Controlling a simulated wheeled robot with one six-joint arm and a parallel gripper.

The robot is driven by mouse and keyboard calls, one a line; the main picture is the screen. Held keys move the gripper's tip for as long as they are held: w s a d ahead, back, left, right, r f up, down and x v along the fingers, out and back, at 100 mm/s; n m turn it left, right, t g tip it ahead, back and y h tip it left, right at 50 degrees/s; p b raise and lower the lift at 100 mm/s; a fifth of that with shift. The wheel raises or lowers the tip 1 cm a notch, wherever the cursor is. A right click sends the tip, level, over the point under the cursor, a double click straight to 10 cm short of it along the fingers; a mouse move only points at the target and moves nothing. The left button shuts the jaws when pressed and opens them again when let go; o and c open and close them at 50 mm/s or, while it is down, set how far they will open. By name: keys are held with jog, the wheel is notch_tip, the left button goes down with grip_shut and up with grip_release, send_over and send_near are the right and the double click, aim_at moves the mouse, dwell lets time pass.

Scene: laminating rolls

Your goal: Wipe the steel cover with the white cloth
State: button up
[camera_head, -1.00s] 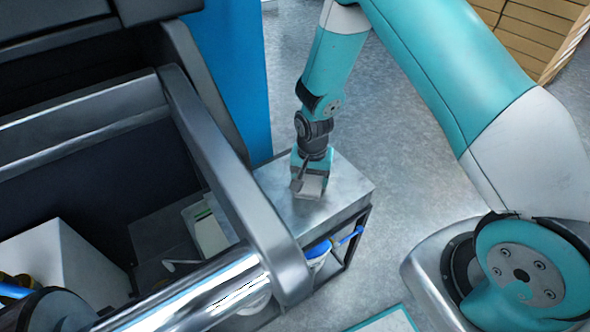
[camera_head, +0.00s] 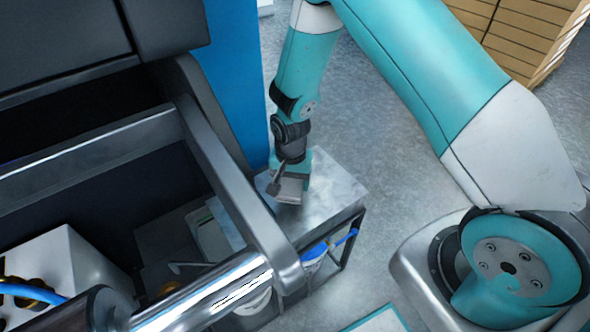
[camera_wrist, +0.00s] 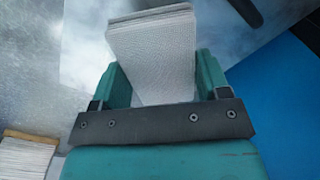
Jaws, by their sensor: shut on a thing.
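The white cloth (camera_wrist: 155,58) is a folded, textured pad held between the two teal fingers of my gripper (camera_wrist: 155,85) in the wrist view. In the head view my gripper (camera_head: 287,188) is low over the left part of the steel cover (camera_head: 335,185), and the cloth looks like a small grey-white block at its tip. I cannot tell for sure whether the cloth touches the cover. The cover is a flat grey metal top with cloudy lighter patches; it also shows in the wrist view (camera_wrist: 90,40). My gripper and the cloth hide part of it.
A blue panel (camera_head: 238,80) stands close behind and left of the cover. A dark machine frame with a shiny roller (camera_head: 215,290) is at left. A blue-handled item (camera_head: 315,252) sits below the cover. Grey floor is open to the right; a slatted wooden crate (camera_head: 520,35) is at upper right.

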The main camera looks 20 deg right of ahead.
jog(key=shift+r+p, duration=1.15)
jog(key=shift+r, duration=0.65)
